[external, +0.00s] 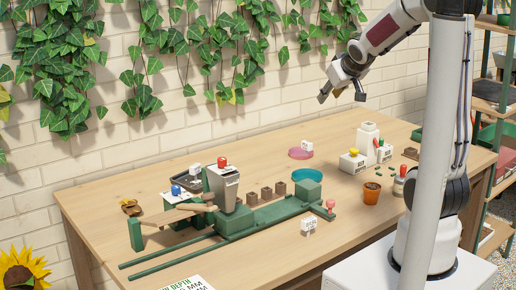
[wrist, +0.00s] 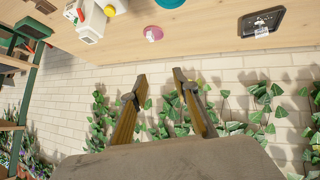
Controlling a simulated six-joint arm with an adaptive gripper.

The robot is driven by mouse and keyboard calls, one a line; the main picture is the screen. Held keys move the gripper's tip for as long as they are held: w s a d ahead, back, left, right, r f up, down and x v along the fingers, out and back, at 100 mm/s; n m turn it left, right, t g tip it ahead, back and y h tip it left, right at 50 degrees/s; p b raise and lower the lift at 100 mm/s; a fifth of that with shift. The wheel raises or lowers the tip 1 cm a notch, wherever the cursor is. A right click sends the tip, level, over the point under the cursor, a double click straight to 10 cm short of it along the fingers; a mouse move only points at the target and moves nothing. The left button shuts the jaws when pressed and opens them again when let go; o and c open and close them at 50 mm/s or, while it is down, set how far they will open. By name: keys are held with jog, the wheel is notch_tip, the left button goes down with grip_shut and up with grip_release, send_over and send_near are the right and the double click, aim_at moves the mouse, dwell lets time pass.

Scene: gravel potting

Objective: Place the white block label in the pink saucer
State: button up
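The pink saucer (external: 293,155) lies on the table toward the wall, and it also shows in the wrist view (wrist: 157,31). A small white block label (external: 307,146) is at its back right edge in the external view. The wrist view shows a white piece (wrist: 150,36) over the saucer, seemingly in it. Similar white labels are at the dark tray (external: 195,168) and near the table's front (external: 309,226). My gripper (external: 341,96) is open and empty, raised high above the table near the wall. Its spread fingers (wrist: 160,78) show only wall and ivy between them.
A teal saucer (external: 307,175) sits before the pink one. A green fixture (external: 260,218) with a grey hopper (external: 222,186) fills the left middle. White containers (external: 367,140) and an orange pot (external: 371,193) stand at right. The front table area is mostly clear.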

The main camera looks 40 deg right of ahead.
jog(key=s+a+g+y, duration=0.1)
jog(key=s+a, duration=0.4)
jog(key=s, duration=0.3)
jog(key=s+a+g+y, duration=0.1)
jog(key=s+a, duration=0.5)
jog(key=s, duration=0.3)
jog(key=s+a+n+g+y, duration=0.1)
jog(key=s+a, duration=0.5)
jog(key=s, duration=0.3)
jog(key=shift+s+a+f+y, duration=0.15)
jog(key=shift+a+f+y, duration=0.1)
jog(key=shift+f+y, duration=0.15)
